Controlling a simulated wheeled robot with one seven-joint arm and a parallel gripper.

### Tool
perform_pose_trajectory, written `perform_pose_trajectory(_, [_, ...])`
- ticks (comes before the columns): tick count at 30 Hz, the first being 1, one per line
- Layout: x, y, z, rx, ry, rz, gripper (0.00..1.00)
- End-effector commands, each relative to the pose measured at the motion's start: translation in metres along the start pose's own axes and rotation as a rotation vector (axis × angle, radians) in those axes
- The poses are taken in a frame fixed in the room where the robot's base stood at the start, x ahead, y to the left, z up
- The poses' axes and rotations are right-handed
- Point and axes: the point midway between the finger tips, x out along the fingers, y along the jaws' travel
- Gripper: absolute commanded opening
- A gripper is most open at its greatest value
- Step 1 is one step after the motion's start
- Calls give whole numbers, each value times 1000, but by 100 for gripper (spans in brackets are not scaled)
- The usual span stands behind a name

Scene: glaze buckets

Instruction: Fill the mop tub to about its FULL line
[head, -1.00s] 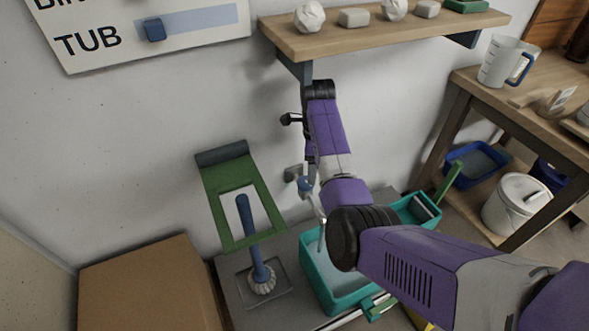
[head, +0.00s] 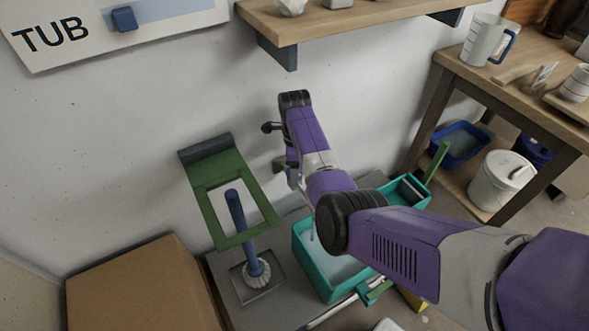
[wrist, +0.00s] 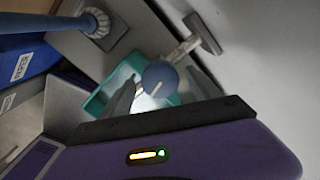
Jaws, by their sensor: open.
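The teal mop tub (head: 303,262) stands on a grey platform below the wall tap. Pale water lies in it, and a thin light streak, seemingly a stream, drops into it; my arm hides part of the tub. I cannot see a FULL line. In the wrist view the tub (wrist: 103,101) shows behind the round blue tap knob (wrist: 160,79). My gripper (wrist: 163,75) is open, with one dark finger on each side of the knob. I cannot tell whether the fingers touch it. In the head view the arm mostly hides the knob.
A wooden shelf (head: 340,22) juts out above. A workbench (head: 480,85) at right holds a jug (head: 483,40); a white bucket (head: 497,183) sits below.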

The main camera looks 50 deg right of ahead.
Motion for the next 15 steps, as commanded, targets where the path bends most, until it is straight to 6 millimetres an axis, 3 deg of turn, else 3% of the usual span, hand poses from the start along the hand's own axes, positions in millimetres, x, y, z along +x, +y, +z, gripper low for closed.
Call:
perform_pose_trajectory(6, [0, 0, 0, 0, 0, 0, 72])
perform_pose_trajectory(15, [0, 0, 0, 0, 0, 0, 13])
